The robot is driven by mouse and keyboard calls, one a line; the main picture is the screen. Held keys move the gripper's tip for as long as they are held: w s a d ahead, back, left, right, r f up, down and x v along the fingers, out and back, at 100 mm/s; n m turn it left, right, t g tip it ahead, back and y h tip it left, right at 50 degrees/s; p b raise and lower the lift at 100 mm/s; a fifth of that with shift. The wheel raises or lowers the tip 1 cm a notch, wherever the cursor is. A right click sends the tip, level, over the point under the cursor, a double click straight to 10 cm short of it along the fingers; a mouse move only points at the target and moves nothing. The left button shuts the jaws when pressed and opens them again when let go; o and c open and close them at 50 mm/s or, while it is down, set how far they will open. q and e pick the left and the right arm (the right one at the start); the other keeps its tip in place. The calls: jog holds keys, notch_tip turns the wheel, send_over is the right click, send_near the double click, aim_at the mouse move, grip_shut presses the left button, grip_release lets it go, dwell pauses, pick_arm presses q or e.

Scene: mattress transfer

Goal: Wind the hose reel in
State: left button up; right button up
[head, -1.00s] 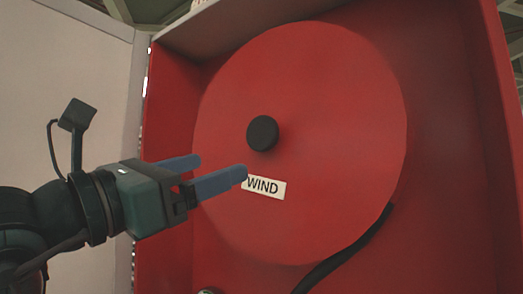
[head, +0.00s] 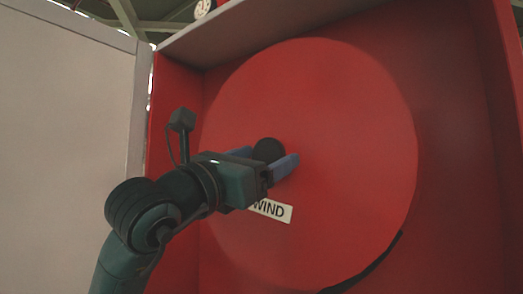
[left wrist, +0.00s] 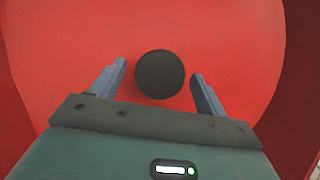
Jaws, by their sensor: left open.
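The hose reel (head: 350,130) is a large red disc inside a red cabinet; it fills most of the left wrist view (left wrist: 230,40). A round black knob (head: 268,149) sits on its face, and it shows in the left wrist view (left wrist: 160,74) between the fingers. A white label (head: 276,211) below it ends in "WIND", its left part hidden by my gripper. My left gripper (head: 268,160) is open, with one blue finger on each side of the knob and a gap to each in the left wrist view (left wrist: 160,85). My right gripper is out of view.
The red cabinet's side wall (head: 172,120) stands left of the reel. A pale panel (head: 65,130) is further left. A black hose (head: 372,268) shows at the reel's lower right edge. A small round dial (head: 202,8) is at the top.

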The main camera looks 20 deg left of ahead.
pick_arm(q)
jog(key=shift+w, duration=0.1)
jog(key=shift+c, duration=0.3)
jog(key=c, duration=1.3)
